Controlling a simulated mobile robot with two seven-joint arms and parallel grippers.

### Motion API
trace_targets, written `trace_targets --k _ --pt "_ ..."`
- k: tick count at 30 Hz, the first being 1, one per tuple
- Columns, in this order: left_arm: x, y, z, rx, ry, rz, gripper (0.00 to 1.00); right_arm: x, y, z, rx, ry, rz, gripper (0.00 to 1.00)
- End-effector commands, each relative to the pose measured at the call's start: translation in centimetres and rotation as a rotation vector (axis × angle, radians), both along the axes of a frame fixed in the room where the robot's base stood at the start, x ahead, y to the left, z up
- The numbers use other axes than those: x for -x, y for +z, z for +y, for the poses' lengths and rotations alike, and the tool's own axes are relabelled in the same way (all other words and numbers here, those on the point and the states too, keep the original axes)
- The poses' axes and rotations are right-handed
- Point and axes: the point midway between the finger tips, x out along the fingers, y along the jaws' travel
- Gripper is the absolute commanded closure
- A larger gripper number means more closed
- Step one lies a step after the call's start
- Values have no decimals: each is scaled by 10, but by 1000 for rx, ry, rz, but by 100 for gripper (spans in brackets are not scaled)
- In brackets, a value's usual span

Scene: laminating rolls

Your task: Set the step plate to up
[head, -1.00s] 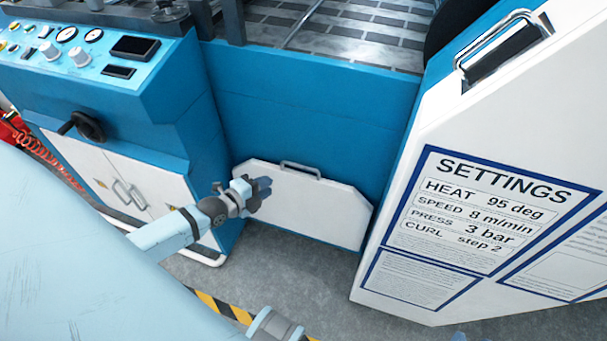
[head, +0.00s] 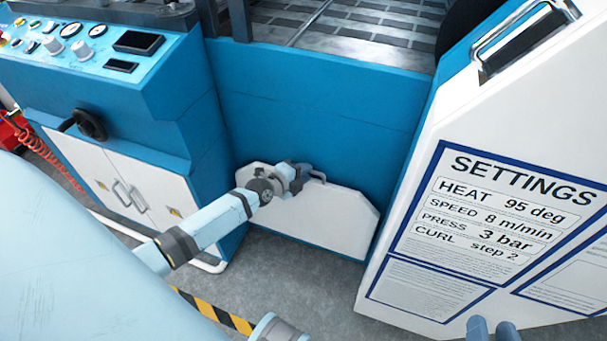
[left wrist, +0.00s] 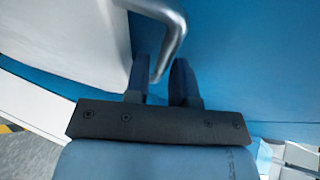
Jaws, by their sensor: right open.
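The step plate (head: 335,215) is a white panel with cut upper corners. It stands upright against the blue machine front, its lower edge near the floor. A grey bar handle (head: 318,176) sits at its top edge and shows close up in the left wrist view (left wrist: 168,25). My left gripper (head: 304,176) is at this handle and hides part of it. In the left wrist view its fingers (left wrist: 162,85) are close together, one on each side of the bent end of the bar, shut on it. My right gripper (head: 492,328) is open and empty at the bottom edge.
A white side panel with a settings sign (head: 490,225) stands close on the right; its sign reads "CURL step 2". A blue control cabinet (head: 170,95) with a black crank (head: 90,125) stands left. Grey floor (head: 300,275) with a striped line (head: 215,312) lies in front.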

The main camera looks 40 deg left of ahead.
Motion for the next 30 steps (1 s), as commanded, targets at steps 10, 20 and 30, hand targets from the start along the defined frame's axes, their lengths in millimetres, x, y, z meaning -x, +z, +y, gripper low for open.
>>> trace_targets --k 10,20,30 --pt "-1 0 0 1 0 0 93 0 2 0 -4 1 -5 57" --pt "9 -2 -2 -10 2 -25 100 0 1 0 -2 0 -5 57" --pt "21 -1 -6 -16 -2 -69 100 0 2 1 -6 1 -10 57"
